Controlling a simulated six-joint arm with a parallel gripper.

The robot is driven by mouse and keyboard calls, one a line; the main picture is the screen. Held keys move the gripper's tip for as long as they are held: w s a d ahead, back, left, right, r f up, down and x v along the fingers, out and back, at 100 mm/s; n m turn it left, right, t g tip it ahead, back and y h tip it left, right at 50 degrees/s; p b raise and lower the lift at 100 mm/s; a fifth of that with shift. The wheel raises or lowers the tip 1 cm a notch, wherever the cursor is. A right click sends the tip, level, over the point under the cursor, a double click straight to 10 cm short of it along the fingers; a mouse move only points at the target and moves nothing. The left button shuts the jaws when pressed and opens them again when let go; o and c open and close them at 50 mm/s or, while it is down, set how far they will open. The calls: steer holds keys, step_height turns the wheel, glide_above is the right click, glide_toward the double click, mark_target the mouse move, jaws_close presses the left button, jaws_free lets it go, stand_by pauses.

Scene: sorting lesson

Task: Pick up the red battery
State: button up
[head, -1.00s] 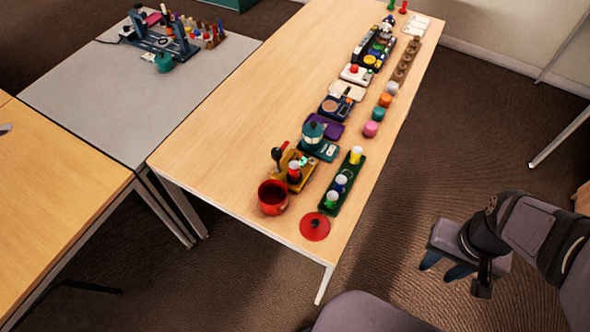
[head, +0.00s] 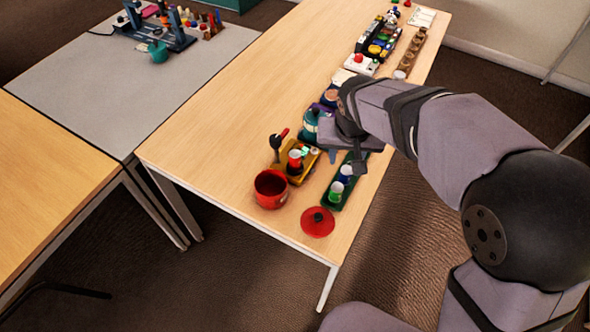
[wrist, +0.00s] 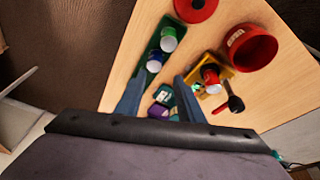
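The red battery (head: 294,158), a short red cylinder with a pale end, stands in a yellow holder (head: 304,169) near the table's front end. In the wrist view the red battery (wrist: 211,75) is right of my fingers, in the yellow holder (wrist: 223,68). My gripper (head: 343,160) is above the table, right of and apart from the battery. In the wrist view my gripper (wrist: 158,80) has its two blue-grey fingers spread, with nothing held between them.
A green tray (head: 334,203) with white-topped green and blue cylinders lies under and beside my gripper. A red pot (head: 270,190) and red lid (head: 318,222) are at the front. A lever (head: 276,146) rises beside the yellow holder. The table's left side is clear.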

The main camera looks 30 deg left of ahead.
steer(key=n+y+b, duration=0.1)
steer(key=b, duration=0.1)
glide_above(295, 154)
steer(key=s+d, duration=0.1)
steer(key=s, duration=0.2)
steer(key=f, duration=0.2)
steer(key=shift+t, duration=0.4)
steer(key=shift+w+p+x, duration=0.2)
steer(key=shift+p+x, duration=0.2)
steer(key=shift+x, duration=1.35)
steer(key=shift+w+p+x, duration=0.2)
steer(key=shift+p+x, duration=0.15)
steer(key=shift+x, duration=1.35)
steer(key=shift+r, duration=0.2)
jaws_close()
steer(key=shift+r, duration=0.1)
step_height(295, 154, up, 10)
steer(key=shift+f, duration=0.1)
